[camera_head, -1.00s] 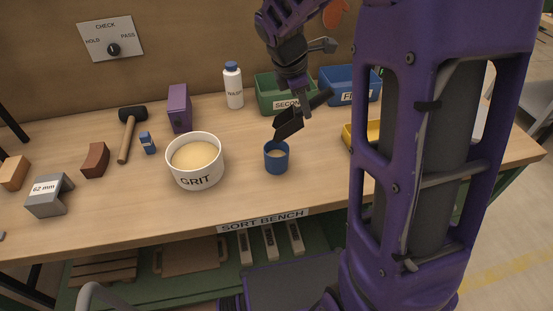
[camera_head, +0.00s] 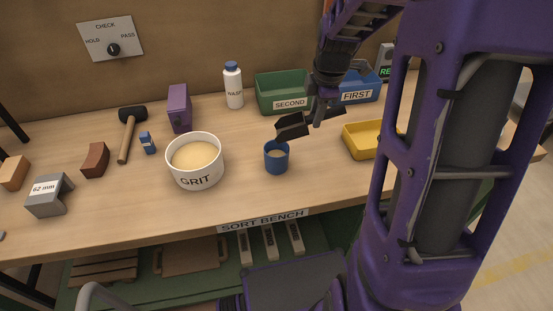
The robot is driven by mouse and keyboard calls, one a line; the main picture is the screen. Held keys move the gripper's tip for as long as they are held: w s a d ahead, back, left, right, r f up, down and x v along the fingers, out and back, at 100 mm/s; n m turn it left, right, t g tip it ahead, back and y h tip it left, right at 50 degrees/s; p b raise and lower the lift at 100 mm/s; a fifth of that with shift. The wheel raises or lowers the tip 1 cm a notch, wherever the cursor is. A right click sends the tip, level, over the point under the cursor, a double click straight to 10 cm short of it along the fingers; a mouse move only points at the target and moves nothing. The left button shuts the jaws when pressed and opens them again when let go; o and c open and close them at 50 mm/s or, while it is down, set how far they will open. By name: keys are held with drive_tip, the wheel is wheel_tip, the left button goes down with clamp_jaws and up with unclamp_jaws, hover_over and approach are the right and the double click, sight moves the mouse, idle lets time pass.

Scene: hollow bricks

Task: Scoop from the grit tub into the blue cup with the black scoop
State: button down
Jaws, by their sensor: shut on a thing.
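The white grit tub (camera_head: 193,181), labelled GRIT, holds pale tan grit and stands left of the blue cup. The blue cup (camera_head: 276,163) stands upright on the bench with some pale grit inside. The black scoop (camera_head: 292,126) is held above and slightly right of the cup, its bowl over the cup's far side and apart from it. My gripper (camera_head: 322,108) is shut on the scoop's handle, to the right of the cup. I cannot see whether any grit is in the scoop.
A yellow tray (camera_head: 370,152) lies right of the cup. A green SECOND bin (camera_head: 284,104), a blue FIRST bin (camera_head: 358,96) and a white WASP bottle (camera_head: 233,87) stand behind. A mallet (camera_head: 128,135) and bricks lie left. The bench front is clear.

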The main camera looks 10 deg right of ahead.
idle(0.3)
drive_tip(key=shift+d+f+y+b, duration=0.45)
drive_tip(key=shift+f+y+b, duration=0.25)
drive_tip(key=shift+f+b, duration=0.15)
drive_tip(key=b, duration=0.1)
drive_tip(key=f+y+b, duration=0.1)
drive_tip(key=b, duration=0.1)
drive_tip(key=shift+s+d+t+y, duration=0.1)
drive_tip(key=shift+d+t+y, duration=0.2)
drive_tip(key=shift+d, duration=0.05)
drive_tip(key=shift+r+p, duration=1.25)
drive_tip(key=shift+r, duration=1.3)
